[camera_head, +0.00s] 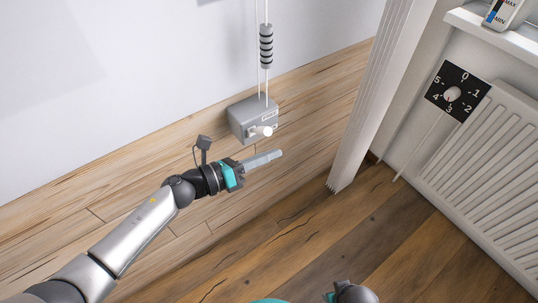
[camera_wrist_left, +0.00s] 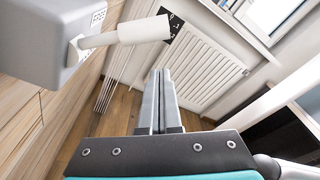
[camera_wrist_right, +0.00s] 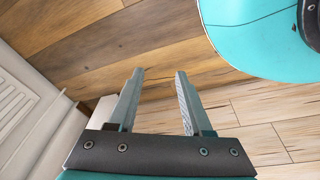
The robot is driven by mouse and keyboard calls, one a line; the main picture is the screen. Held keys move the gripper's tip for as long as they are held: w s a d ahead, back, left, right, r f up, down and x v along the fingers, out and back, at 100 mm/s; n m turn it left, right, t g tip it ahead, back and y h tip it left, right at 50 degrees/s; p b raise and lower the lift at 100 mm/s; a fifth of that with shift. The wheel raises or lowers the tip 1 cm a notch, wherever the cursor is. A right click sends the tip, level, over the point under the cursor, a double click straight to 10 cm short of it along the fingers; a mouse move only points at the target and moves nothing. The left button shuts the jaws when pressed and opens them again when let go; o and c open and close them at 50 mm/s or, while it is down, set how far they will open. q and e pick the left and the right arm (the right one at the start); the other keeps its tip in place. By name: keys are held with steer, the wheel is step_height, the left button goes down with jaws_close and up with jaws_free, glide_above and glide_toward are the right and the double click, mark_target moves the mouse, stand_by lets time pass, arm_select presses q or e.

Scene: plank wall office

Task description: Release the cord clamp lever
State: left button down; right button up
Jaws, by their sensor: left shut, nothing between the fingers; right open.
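The cord clamp (camera_head: 245,119) is a grey box on the plank wall, with cords running up from it. Its lever (camera_head: 262,131) has a pale knob and sticks out from the front. In the left wrist view, the clamp box (camera_wrist_left: 40,45) fills the upper left and the white lever handle (camera_wrist_left: 145,30) points right. My left gripper (camera_head: 281,152) is shut and empty, just below and right of the lever, apart from it; its closed fingers also show in the left wrist view (camera_wrist_left: 159,75). My right gripper (camera_wrist_right: 160,73) is open and empty, over the floor.
Further right are a radiator (camera_head: 490,150), a numbered dial plate (camera_head: 470,88) and a sill (camera_head: 490,35). Open plank floor (camera_head: 290,240) lies below.

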arm_select(q)
steer(key=p+v, duration=0.1)
steer(key=v, duration=0.9)
arm_select(e)
steer(key=shift+s+d+f, duration=0.65)
steer(key=shift+s+f, duration=0.15)
steer(key=shift+f, duration=0.05)
arm_select(q)
steer(key=shift+f, duration=0.1)
